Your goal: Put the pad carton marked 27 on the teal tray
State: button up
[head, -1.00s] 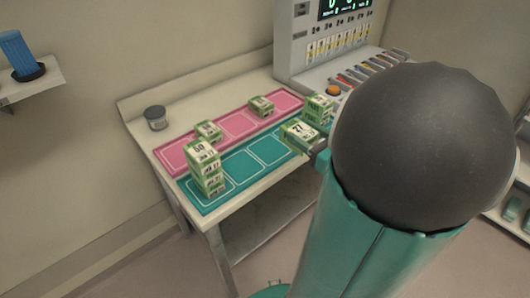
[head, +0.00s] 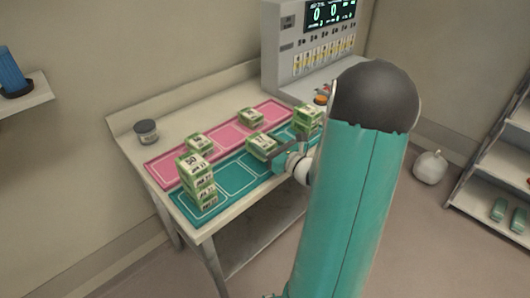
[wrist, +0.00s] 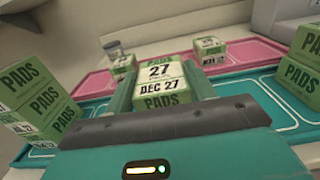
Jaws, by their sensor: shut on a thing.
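The pad carton marked 27 (wrist: 160,72) is green and white and sits between the two jaws of my gripper (wrist: 162,92) in the wrist view. My gripper is shut on it. In the head view the carton (head: 261,146) is over the teal tray (head: 237,178), between a tall carton stack at the left end and a shorter stack at the right end. My gripper (head: 274,151) reaches it from the right. I cannot tell whether the carton's underside touches the tray; the jaws and wrist hide part of it.
The left stack (head: 197,182), topped by a carton marked 50, and the right stack (head: 308,117) stand on the teal tray. Two cartons (head: 199,143) (head: 250,117) sit on the pink tray (head: 226,134) behind. A grey jar (head: 146,132) stands at the back left. An empty teal compartment lies beside the left stack.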

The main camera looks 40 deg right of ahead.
jog(key=f, duration=0.3)
jog(key=shift+w, duration=0.4)
jog(key=shift+f, duration=0.4)
jog(key=shift+f, duration=0.2)
jog(key=o, duration=1.1)
jog(key=shift+r, duration=0.1)
jog(key=shift+s+r, duration=0.1)
jog(key=shift+s, duration=0.05)
jog(key=s, duration=1.1)
jog(key=shift+s+d, duration=0.2)
jog(key=shift+s, duration=0.2)
